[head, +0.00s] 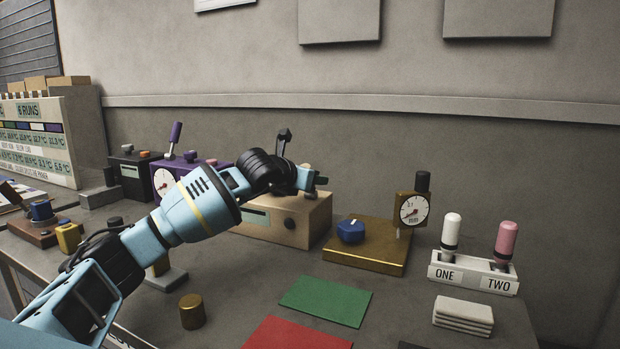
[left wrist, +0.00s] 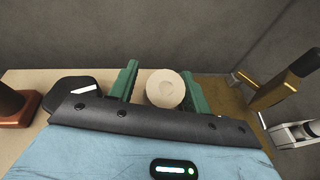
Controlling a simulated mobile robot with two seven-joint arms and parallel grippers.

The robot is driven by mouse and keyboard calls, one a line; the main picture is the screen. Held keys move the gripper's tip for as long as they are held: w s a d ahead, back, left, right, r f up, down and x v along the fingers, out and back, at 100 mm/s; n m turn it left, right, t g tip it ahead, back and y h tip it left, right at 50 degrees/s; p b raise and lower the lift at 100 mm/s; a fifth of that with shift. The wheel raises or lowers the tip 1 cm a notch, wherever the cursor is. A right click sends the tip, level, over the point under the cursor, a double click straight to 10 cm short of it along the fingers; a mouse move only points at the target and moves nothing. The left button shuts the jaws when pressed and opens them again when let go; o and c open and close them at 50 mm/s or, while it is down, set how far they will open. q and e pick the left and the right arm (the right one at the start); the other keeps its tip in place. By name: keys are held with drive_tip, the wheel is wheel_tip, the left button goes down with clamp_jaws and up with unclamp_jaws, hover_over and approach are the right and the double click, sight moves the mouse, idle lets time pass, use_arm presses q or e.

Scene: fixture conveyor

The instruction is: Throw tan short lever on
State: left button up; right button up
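The tan box (head: 262,228) stands on the bench at the middle of the head view, with a dark knob on its front. My left gripper (head: 308,179) is over its top, and my arm covers much of that top. In the left wrist view, a round cream-tan lever end (left wrist: 165,88) lies between the two green fingers of my left gripper (left wrist: 158,71). The fingers are apart, with a clear gap on the left and the right finger very near or touching. The lever's shaft and its tilt are hidden. My right gripper is not in view.
A gold block (head: 365,260) with a blue knob and a dial gauge (head: 413,210) stands right of the tan box. Farther right is a white lever base (head: 472,272) marked ONE and TWO. A purple box (head: 185,170) stands to the left. Green and red mats lie in front.

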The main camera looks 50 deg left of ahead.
use_arm(q)
drive_tip(key=shift+s, duration=0.1)
drive_tip(key=b+v, duration=0.2)
drive_tip(key=v, duration=0.2)
drive_tip(key=shift+s+a, duration=0.1)
drive_tip(key=shift+b+v, duration=0.65)
drive_tip(key=shift+v, duration=0.2)
drive_tip(key=shift+s+d+r+b, duration=0.35)
drive_tip(key=shift+s+d+b, duration=0.1)
drive_tip(key=shift+s+b, duration=0.3)
drive_tip(key=shift+r, duration=0.1)
